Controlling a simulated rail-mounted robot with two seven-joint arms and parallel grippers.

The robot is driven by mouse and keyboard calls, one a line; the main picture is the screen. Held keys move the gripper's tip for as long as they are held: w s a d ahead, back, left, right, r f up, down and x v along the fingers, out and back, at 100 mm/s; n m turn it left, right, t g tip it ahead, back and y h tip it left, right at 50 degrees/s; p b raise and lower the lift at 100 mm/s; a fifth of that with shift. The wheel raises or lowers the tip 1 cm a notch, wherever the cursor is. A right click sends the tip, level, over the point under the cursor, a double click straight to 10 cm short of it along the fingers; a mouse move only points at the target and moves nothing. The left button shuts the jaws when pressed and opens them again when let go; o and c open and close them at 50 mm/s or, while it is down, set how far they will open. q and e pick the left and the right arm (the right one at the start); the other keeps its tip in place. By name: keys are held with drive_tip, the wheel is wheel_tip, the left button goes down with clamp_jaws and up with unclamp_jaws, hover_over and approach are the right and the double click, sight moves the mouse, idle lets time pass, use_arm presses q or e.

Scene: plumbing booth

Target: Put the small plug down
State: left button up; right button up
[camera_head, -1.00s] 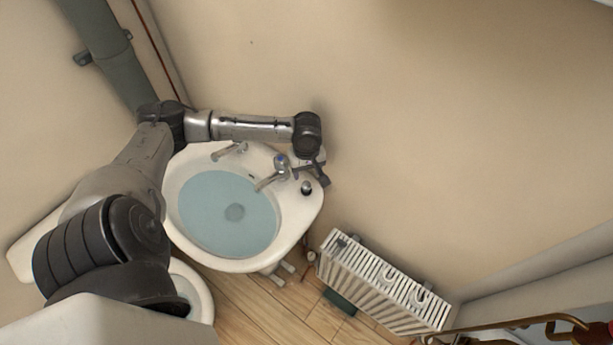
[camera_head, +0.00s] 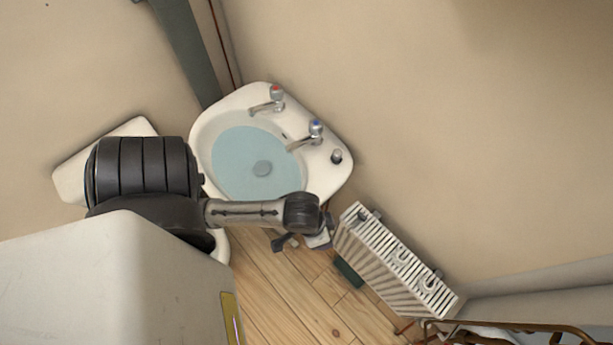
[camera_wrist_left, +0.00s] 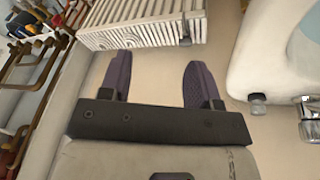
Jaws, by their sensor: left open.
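The small plug (camera_head: 336,156), a short grey-and-dark cylinder, stands on the right corner of the white basin's rim (camera_head: 335,180), beside the blue-marked tap. It also shows in the left wrist view (camera_wrist_left: 258,104), right of the fingers and apart from them. My left gripper (camera_wrist_left: 158,76) is open, with nothing between its two dark purple fingers. In the head view the left gripper (camera_head: 304,243) hangs off the basin's front right edge, near the radiator; its fingers are partly hidden by the wrist. My right gripper is not in view.
The basin holds blue water (camera_head: 240,150) and has two taps, red-marked (camera_head: 275,95) and blue-marked (camera_head: 315,130). A white radiator (camera_head: 395,265) stands right of the gripper. Copper pipes (camera_head: 520,328) lie at bottom right. The wooden floor (camera_head: 285,290) below is bare.

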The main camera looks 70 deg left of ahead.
use_arm(q)
drive_tip(key=shift+m+y, duration=0.6)
drive_tip(key=shift+m, duration=0.3)
drive_tip(key=s, duration=0.1)
drive_tip(key=s+r, duration=0.1)
drive_tip(key=s, duration=0.2)
drive_tip(key=shift+s+d+r, duration=0.1)
drive_tip(key=shift+r, duration=0.15)
